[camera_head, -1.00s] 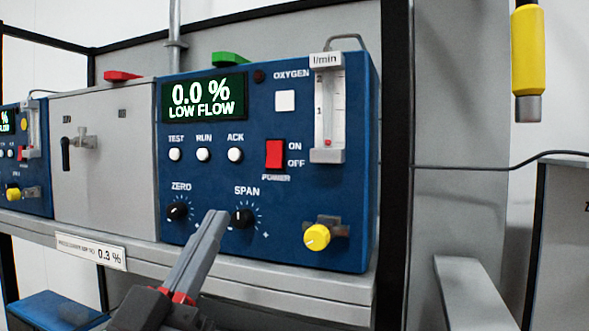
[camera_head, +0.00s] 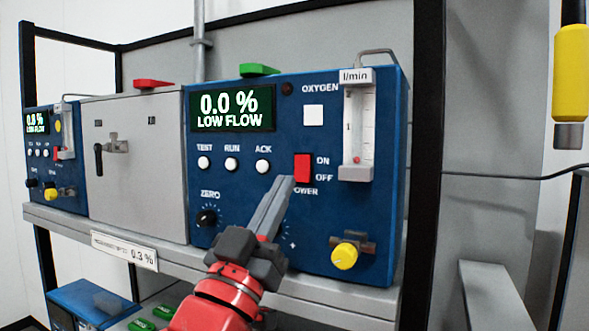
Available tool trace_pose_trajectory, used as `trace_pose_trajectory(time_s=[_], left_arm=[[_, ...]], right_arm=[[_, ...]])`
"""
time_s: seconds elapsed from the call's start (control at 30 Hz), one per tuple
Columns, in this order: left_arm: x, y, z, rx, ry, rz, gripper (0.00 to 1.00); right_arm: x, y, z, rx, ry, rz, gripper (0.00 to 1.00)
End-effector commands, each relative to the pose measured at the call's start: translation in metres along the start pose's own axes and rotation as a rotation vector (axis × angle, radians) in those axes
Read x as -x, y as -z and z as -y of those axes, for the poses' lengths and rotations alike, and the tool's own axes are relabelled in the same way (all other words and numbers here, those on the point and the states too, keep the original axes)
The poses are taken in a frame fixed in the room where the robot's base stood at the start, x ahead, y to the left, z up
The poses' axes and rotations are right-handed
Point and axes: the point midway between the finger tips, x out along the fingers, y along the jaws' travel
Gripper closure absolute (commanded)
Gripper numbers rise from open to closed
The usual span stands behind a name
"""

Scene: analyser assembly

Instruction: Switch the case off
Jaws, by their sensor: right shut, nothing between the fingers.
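The blue analyser case (camera_head: 385,215) stands on a grey shelf. Its display (camera_head: 232,108) is lit and reads 0.0 % LOW FLOW. The red power switch (camera_head: 302,167) is on the front panel, with ON and OFF printed to its right. My right gripper (camera_head: 284,183) is shut and empty. Its fingertips are just below and left of the switch in the picture; I cannot tell whether they touch the panel. The gripper hides the SPAN knob and part of the POWER label. My left gripper is not in view.
A yellow knob (camera_head: 345,256) and a flowmeter (camera_head: 357,125) stick out from the panel's right side. A grey case (camera_head: 140,190) and a second blue analyser (camera_head: 70,180) stand to the left. A black post (camera_head: 425,150) rises on the right.

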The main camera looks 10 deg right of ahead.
Motion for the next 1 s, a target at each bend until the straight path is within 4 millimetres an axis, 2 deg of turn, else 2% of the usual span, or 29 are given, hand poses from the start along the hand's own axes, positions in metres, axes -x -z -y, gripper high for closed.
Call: trace_pose_trajectory(time_s=[0.03,0.23,0.4,0.73,0.87,1.0], left_arm=[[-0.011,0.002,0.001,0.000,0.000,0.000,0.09],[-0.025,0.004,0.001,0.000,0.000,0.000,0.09],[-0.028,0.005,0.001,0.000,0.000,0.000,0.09],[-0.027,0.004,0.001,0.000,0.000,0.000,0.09],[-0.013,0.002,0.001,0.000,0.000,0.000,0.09],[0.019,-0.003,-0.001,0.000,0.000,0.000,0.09]], right_arm=[[-0.014,0.004,-0.001,0.001,-0.002,0.000,1.00],[-0.031,-0.019,0.000,0.002,0.000,0.001,1.00],[-0.035,-0.027,0.000,0.000,0.000,0.000,1.00],[-0.034,-0.028,0.000,-0.002,0.001,-0.001,1.00],[-0.031,-0.031,0.001,-0.004,0.001,-0.013,1.00],[-0.027,-0.035,0.004,-0.007,0.002,-0.043,1.00]])
